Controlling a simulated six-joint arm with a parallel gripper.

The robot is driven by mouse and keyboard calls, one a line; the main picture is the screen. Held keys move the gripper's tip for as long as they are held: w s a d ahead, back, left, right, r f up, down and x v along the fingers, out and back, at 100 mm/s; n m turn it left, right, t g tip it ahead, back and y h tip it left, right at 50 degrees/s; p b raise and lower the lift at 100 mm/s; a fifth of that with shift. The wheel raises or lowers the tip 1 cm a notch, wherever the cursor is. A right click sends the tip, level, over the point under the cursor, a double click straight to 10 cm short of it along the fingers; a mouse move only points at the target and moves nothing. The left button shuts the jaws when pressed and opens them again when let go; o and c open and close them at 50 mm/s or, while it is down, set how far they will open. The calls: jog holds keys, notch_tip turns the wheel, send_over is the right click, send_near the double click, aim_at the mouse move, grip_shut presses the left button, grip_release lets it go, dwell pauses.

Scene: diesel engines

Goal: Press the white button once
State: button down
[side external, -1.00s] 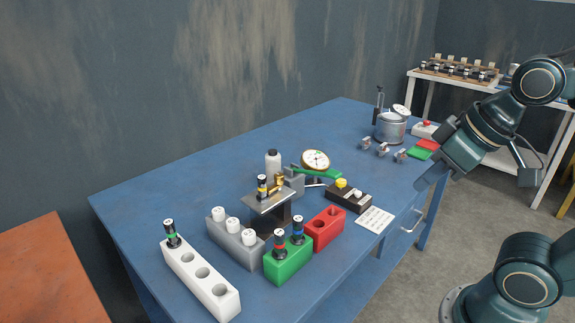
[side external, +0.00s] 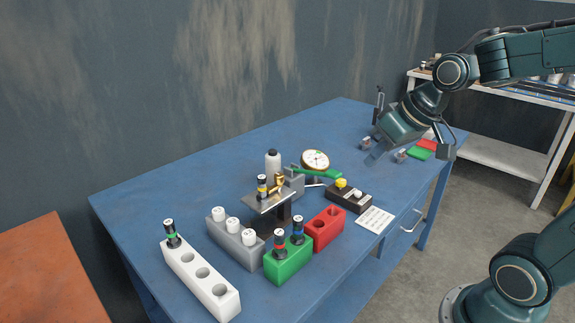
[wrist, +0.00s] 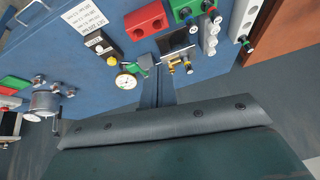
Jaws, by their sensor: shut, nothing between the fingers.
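The white button (side external: 358,194) sits on a black box (side external: 347,203), beside a yellow button (side external: 341,183). In the wrist view the box (wrist: 102,46) is at upper left, with the white button (wrist: 98,48) and yellow button (wrist: 110,60) on its face. My gripper (side external: 373,158) is shut and empty, above the table, behind and to the right of the box in the side view. In the wrist view its fingers (wrist: 152,78) point up the picture, to the right of the box. Nothing touches the white button.
A dial gauge (side external: 315,160) stands behind the box, and a red block (side external: 325,229) and printed card (side external: 375,219) are close by. Green (side external: 288,262), grey (side external: 235,240) and white holders (side external: 200,280) stand at the front left.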

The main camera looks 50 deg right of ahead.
jog(key=w+d+f+m+t, duration=0.1)
jog(key=w+d+f+m, duration=0.3)
jog(key=w+d, duration=0.5)
jog(key=m+t, duration=0.2)
send_over(358, 194)
notch_tip(358, 194, down, 9)
jog(key=shift+s+d+r+y, duration=0.2)
jog(key=shift+s+d+y, duration=0.1)
jog(key=shift+s+d, duration=0.1)
jog(key=shift+f, duration=0.2)
jog(key=shift+f, duration=4.2)
jog(key=shift+f, duration=0.95)
jog(key=shift+r, duration=0.9)
